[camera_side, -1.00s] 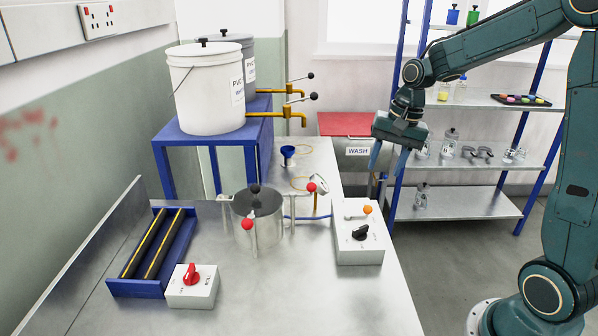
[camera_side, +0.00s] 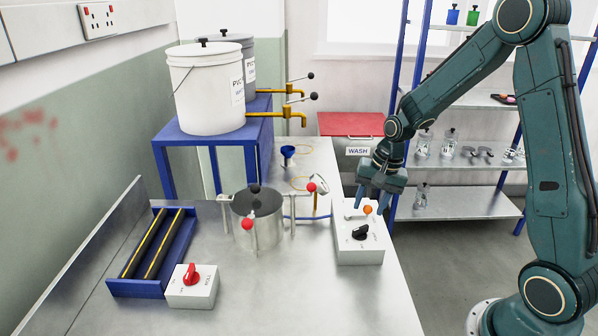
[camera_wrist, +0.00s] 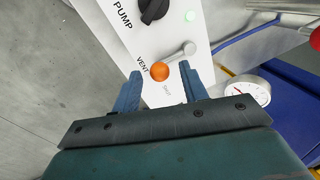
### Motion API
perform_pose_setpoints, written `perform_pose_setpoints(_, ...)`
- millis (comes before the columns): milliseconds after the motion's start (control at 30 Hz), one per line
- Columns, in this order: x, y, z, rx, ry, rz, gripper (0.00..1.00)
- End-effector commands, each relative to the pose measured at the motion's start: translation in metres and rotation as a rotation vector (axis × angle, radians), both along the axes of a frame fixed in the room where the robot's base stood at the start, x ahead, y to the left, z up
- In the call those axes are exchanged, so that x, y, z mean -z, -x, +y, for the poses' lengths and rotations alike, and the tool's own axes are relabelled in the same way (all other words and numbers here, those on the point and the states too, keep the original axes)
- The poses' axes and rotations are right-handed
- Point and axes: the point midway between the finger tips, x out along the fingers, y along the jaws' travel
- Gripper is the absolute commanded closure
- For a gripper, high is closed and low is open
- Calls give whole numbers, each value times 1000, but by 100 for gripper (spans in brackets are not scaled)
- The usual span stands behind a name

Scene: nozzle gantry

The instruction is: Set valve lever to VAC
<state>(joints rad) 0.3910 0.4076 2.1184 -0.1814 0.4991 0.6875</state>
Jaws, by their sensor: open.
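The valve lever (camera_wrist: 176,58) is a short silver arm with an orange knob (camera_wrist: 159,71) on a white control box (camera_side: 345,246). In the wrist view its knob end lies close to the VENT label, with a fainter label nearer me. I cannot make out a VAC label. In the side view the orange knob (camera_side: 368,210) shows at the back of the box top. My gripper (camera_side: 373,205) is open above that end of the box, fingers pointing down. In the wrist view the knob appears just beyond the gap between my fingertips (camera_wrist: 163,82), with nothing held.
A pressure gauge (camera_wrist: 249,94) stands near my right finger in the wrist view. A metal pot (camera_side: 257,222) with red-knobbed parts is left of the box.

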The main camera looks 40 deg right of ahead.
Motion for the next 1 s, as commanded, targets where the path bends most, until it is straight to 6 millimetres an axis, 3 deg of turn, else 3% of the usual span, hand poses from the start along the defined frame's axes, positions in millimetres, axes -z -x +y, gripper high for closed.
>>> perform_pose_setpoints(267,1,0,0,0,0,0,57)
perform_pose_setpoints(500,1,0,0,0,0,0,100)
perform_pose_setpoints(1000,0,-3,-3,-78,-1,0,100)
